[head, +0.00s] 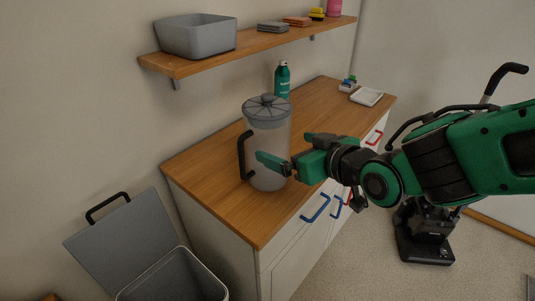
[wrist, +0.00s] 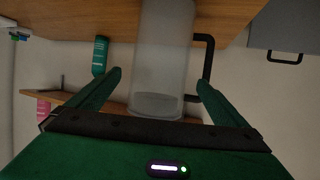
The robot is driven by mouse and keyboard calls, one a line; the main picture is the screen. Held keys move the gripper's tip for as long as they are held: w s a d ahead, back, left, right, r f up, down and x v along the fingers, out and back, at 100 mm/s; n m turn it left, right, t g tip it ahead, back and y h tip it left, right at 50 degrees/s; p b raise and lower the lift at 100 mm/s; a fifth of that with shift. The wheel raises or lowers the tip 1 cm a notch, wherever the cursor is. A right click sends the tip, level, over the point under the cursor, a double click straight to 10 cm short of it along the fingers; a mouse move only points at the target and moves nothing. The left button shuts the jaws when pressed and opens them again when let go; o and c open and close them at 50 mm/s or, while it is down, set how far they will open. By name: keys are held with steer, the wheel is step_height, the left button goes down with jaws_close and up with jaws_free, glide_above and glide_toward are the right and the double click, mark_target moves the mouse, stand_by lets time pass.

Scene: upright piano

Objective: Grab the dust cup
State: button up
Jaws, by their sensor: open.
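The dust cup (head: 268,150) is a tall, cloudy clear cylinder with a grey ribbed lid and a black handle on its left side. It stands upright on the wooden top of the cabinet in the head view. My green gripper (head: 282,152) is in front of the cup at mid height. In the wrist view, the cup (wrist: 160,65) appears upside down between the open fingers of my gripper (wrist: 158,82), with its black handle (wrist: 207,70) by the right finger. The fingers look apart from the cup; exact depth is hard to tell.
The wooden countertop (head: 220,205) has a green bottle (head: 282,80) behind the cup and a white tray (head: 367,97) at the far right. A shelf (head: 260,42) with a grey bin (head: 196,36) hangs above. An open lidded bin (head: 180,285) stands at lower left. A vacuum (head: 425,235) stands right.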

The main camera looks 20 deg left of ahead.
mark_target(282, 145)
steer(key=x, duration=0.3)
steer(key=shift+w+a+f, duration=0.2)
steer(key=shift+a, duration=0.05)
steer(key=x, duration=0.5)
steer(key=shift+w+a+r, duration=0.2)
steer(key=shift+w+a, duration=0.05)
steer(key=shift+a, duration=0.05)
steer(key=c, duration=1.1)
steer(key=shift+r, duration=0.15)
